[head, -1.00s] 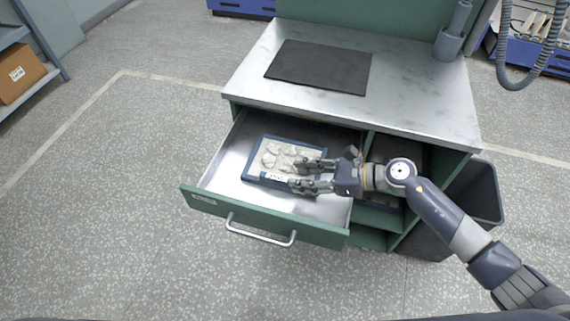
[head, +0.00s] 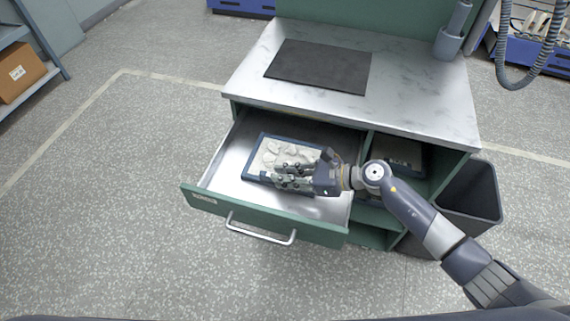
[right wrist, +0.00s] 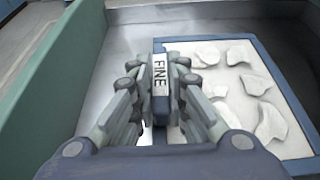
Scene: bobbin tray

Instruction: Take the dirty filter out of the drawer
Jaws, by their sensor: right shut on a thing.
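The dirty filter (head: 270,149) is a flat panel with a blue frame and a pale face covered in light grey flakes. It lies in the open drawer (head: 228,167) of the green bench. My right gripper (head: 278,176) is shut on the near edge of its frame, and the fingers hide part of that edge. In the right wrist view the filter (right wrist: 240,95) shows to the right of the fingers. A white label (right wrist: 160,75) reading "FINE" on the frame sits between the fingertips (right wrist: 163,100). My left gripper is not in view.
The drawer's green front (head: 265,217) has a metal handle (head: 260,230). A dark mat (head: 320,65) lies on the grey benchtop (head: 420,100). An open compartment (head: 400,155) is right of the drawer, and a dark bin (head: 472,195) stands beside the bench.

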